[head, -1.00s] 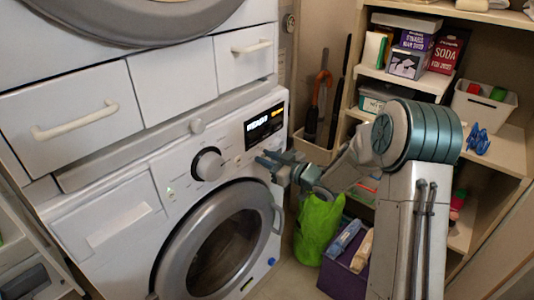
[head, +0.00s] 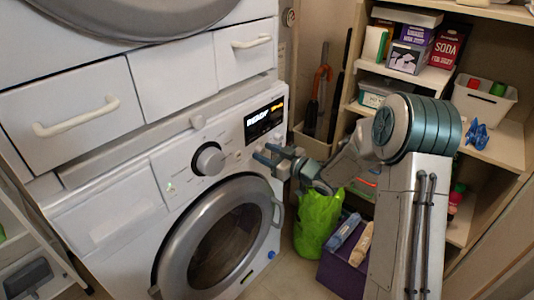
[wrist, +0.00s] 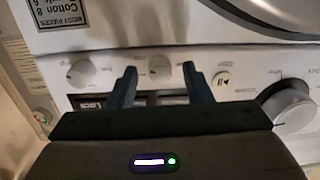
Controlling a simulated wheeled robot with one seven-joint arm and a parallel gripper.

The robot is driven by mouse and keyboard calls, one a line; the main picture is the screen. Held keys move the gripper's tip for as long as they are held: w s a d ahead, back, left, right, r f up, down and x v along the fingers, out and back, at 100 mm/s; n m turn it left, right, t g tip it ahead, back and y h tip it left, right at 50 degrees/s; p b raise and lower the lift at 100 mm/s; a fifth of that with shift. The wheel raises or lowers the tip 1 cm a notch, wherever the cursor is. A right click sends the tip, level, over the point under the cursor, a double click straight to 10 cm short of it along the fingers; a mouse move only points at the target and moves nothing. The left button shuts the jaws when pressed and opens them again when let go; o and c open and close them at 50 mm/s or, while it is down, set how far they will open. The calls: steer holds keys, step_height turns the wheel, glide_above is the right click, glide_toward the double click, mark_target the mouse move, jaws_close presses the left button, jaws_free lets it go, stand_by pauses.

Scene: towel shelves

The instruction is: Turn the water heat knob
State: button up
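The white front-loading washing machine (head: 120,205) has a large round silver dial (head: 208,160), which also shows at the right in the wrist view (wrist: 292,107). In the wrist view, one small round knob (wrist: 159,67) lies between my fingertips, and another small knob (wrist: 82,72) is left of them. I cannot read which one is the water heat knob. My gripper (head: 265,154) is open at the panel, right of the large dial and below the lit display (head: 264,120). In the wrist view, the fingers of my gripper (wrist: 160,75) stand apart on either side of the middle knob; contact cannot be told.
The round washer door (head: 220,240) is closed below the panel. White drawers (head: 75,115) sit above it. A green bag (head: 317,222) and a purple box (head: 342,272) stand under my arm. Shelves with boxes and a white bin (head: 484,102) are at the right.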

steer(key=v, duration=1.3)
steer(key=shift+s+d+p, duration=0.25)
steer(key=shift+d+p, duration=0.05)
steer(key=shift+p, duration=0.1)
steer(key=s+d+r+m+h+p, duration=0.3)
steer(key=d+r+m+h+p, duration=0.55)
steer(key=r+h, duration=0.5)
steer(key=s+r+m+g+p, duration=0.1)
steer(key=s+r+g+p, duration=0.2)
steer(key=s, duration=0.8)
steer(key=s+a+r+m+g+p, duration=0.1)
steer(key=s+r+m+g+p, duration=0.1)
steer(key=s, duration=1)
steer(key=shift+a+r+g+p, duration=0.35)
steer(key=shift+r+g+p, duration=0.25)
steer(key=shift+g, duration=0.6)
